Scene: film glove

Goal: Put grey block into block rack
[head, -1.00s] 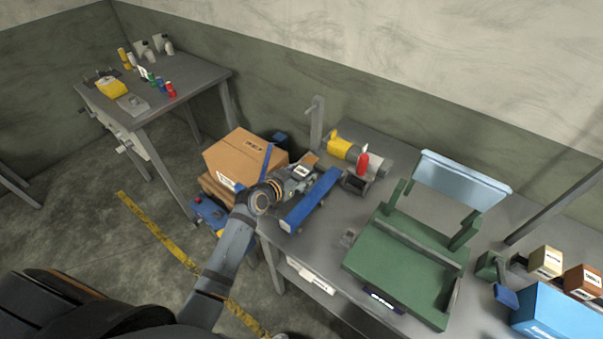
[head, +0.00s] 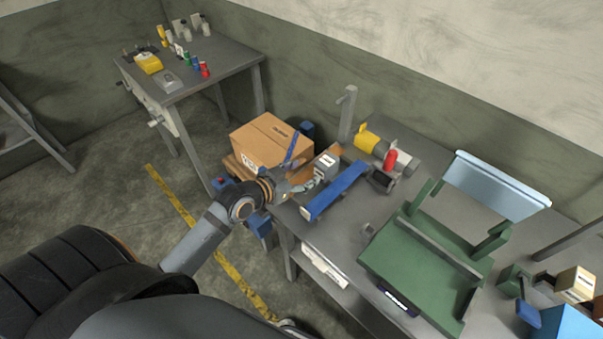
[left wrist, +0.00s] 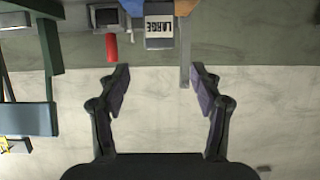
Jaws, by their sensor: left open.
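The grey block (head: 326,166) has a white label and stands at the table's left end, on or against an orange-brown strip (head: 301,179) beside a long blue bar (head: 335,191). I cannot tell which of these parts form the block rack, or how the block is seated. In the left wrist view the block (left wrist: 160,36) shows its "LARGE" label, with orange-brown on one side and blue on the other. My left gripper (left wrist: 160,78) is open and empty, its fingers pointing toward the block with a gap. It also shows in the head view (head: 299,187). My right gripper is out of view.
A green stand (head: 415,258) with a pale blue panel fills the table's middle. A red bottle (head: 390,159) and yellow cylinder (head: 367,141) stand behind the blue bar. A grey post (head: 346,115) rises near the block. A cardboard box (head: 270,140) is left of the table.

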